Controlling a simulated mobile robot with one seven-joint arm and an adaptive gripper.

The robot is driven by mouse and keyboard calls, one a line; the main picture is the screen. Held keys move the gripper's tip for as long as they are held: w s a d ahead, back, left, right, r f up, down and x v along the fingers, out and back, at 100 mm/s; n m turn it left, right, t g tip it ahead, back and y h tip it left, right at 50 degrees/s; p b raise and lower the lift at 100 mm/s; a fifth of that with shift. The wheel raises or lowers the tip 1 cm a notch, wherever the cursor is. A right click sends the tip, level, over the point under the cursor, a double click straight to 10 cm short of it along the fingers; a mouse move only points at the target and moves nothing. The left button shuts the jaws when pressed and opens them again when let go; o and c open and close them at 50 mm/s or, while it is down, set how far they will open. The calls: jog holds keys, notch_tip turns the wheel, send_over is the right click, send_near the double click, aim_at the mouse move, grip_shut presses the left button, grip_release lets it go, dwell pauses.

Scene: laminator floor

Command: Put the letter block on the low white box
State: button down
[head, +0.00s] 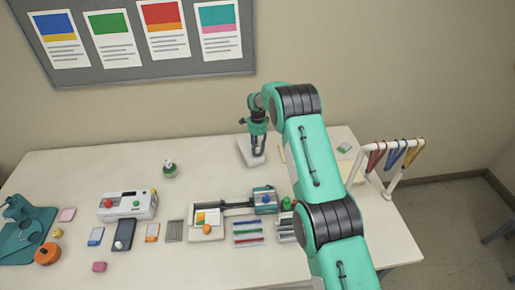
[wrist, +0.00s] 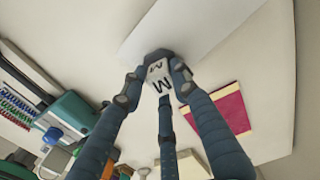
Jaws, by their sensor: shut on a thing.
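The letter block (wrist: 157,76) is pale, with a dark M on its faces, and sits between the fingertips of my gripper (wrist: 157,84) in the wrist view. My gripper is shut on it. In the head view my gripper (head: 257,150) points down over the low white box (head: 245,158) at the back of the table, and the block is too small to make out there. The low white box also shows in the wrist view as a pale slab (wrist: 200,24) beyond the block. I cannot tell whether the block touches the box.
A white rack (head: 392,185) with coloured lanyards stands at the right end of the table.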

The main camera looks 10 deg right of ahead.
aim_at(258, 146)
jog(key=c, duration=1.3)
grip_release()
jog(key=shift+f, duration=0.1)
jog(key=shift+c, duration=0.2)
notch_tip(258, 146, up, 12)
jog(key=shift+b, duration=0.35)
